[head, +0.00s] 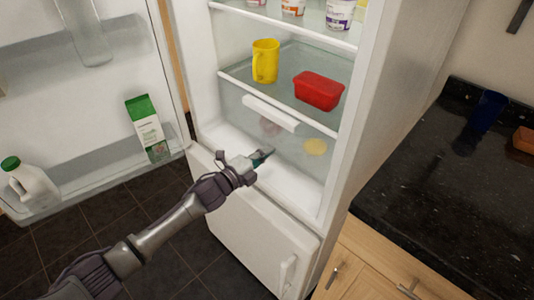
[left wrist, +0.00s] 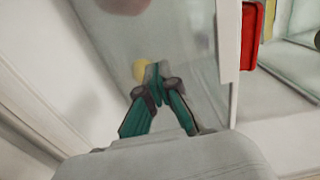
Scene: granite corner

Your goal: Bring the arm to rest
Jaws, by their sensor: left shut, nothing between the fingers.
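My left arm comes in from the lower left of the head view. Its gripper (head: 262,157) is at the front of the open fridge's lowest compartment, over the white floor. In the left wrist view the teal fingers of the left gripper (left wrist: 154,70) meet at their tips, shut and empty. A blurred yellow round thing (left wrist: 138,70) shows just behind the fingertips; it also appears in the head view (head: 315,147) low in the fridge. My right gripper is not in view.
The fridge door (head: 90,90) stands open at left, holding a green-and-white carton (head: 147,128) and a milk jug (head: 30,182). A yellow mug (head: 265,60) and red container (head: 318,91) stand on a shelf. A black counter (head: 450,190) is at right.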

